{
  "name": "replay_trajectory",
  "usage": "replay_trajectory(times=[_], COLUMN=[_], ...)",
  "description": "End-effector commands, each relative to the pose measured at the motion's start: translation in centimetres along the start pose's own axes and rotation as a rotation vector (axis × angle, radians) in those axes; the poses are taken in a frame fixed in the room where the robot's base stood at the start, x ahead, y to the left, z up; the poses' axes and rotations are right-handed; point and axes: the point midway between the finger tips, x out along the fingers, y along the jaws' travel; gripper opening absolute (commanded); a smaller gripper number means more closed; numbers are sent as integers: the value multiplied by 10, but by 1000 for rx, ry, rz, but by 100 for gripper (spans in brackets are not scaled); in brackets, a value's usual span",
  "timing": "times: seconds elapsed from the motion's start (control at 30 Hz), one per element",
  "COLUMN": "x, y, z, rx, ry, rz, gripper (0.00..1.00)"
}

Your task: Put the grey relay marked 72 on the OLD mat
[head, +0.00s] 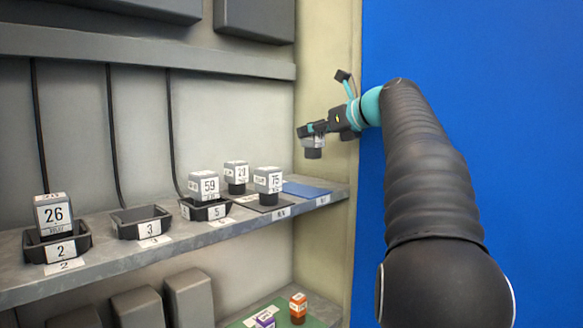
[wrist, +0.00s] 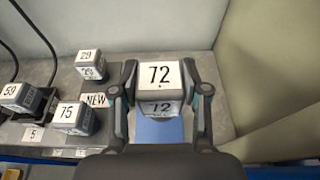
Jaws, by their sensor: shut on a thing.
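The grey relay marked 72 (wrist: 161,77) is held upright between the fingers of my gripper (wrist: 160,92), its number facing the wrist camera. In the head view my gripper (head: 313,130) holds this relay (head: 313,147) in the air above the right end of the shelf, clear of it. A blue mat (head: 307,189) lies on the shelf there; in the wrist view the blue mat (wrist: 160,131) shows below the relay, partly hidden by it. A dark mat (head: 262,206) lies left of it. No label reading OLD is legible; the tags at the mats' front are too small.
A relay reading 20 or 29 (head: 236,173) stands behind. Relay 59 (head: 204,184) is at socket 5 (head: 205,210), relay 26 (head: 54,213) in socket 2 (head: 58,247). Socket 3 (head: 142,221) is empty.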

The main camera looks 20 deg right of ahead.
Motion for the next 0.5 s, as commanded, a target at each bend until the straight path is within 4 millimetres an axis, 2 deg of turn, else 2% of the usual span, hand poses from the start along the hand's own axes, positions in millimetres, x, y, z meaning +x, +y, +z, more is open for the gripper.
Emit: replay_trajectory(times=[0.03, 0.2, 0.3, 0.5], x=[14, 49, 63, 74], y=[3, 6, 6, 6], z=[-5, -13, -16, -23], rx=[0, -1, 0, 1], ry=[0, 0, 0, 0], rz=[6, 4, 3, -1], gripper=[7, 7, 7, 7])
